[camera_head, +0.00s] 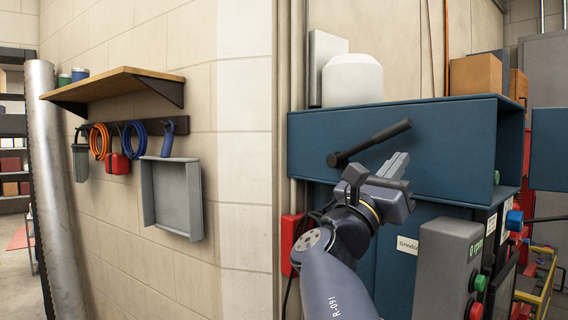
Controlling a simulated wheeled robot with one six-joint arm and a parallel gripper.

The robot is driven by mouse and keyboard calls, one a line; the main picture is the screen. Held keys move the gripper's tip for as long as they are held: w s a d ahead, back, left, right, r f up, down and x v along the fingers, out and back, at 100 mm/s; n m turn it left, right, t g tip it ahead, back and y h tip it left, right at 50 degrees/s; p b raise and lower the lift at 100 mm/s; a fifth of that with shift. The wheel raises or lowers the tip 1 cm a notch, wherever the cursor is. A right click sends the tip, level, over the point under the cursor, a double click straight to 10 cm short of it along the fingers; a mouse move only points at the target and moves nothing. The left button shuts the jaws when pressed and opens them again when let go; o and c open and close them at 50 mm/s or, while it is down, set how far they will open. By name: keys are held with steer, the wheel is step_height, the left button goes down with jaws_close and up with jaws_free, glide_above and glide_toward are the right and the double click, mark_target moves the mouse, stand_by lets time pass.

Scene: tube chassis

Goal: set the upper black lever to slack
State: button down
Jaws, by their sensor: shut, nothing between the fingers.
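A black lever (372,142) is mounted on the front of the blue cabinet (308,151). My gripper (402,160) is just below and in front of the lever's right half, pointing up and to the right. Its fingers are shut with nothing between them. I cannot tell whether the gripper touches the lever. No slack marking is readable near the lever.
A grey control box (446,262) with green and red buttons stands at lower right. A blue knob with a dark handle (516,219) is beside it. A red box (291,240) is left of my arm. A white container (352,80) sits on the cabinet. A wooden shelf (115,82) hangs left.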

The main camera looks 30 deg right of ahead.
steer(key=s+a+f+b, duration=0.3)
steer(key=a+f, duration=0.2)
steer(key=a, duration=0.3)
steer(key=shift+f, duration=0.3)
steer(key=shift+w+d+r+p, duration=0.7)
steer(key=shift+d+r+p, duration=0.35)
steer(key=shift+d+r, duration=0.35)
steer(key=shift+w+d+r+p, duration=0.7)
steer(key=shift+d+r+p, duration=0.35)
steer(key=shift+d+r, duration=0.3)
steer(key=shift+w+d+r+p, duration=0.7)
steer(key=shift+d+r+p, duration=0.45)
steer(key=shift+d, duration=0.35)
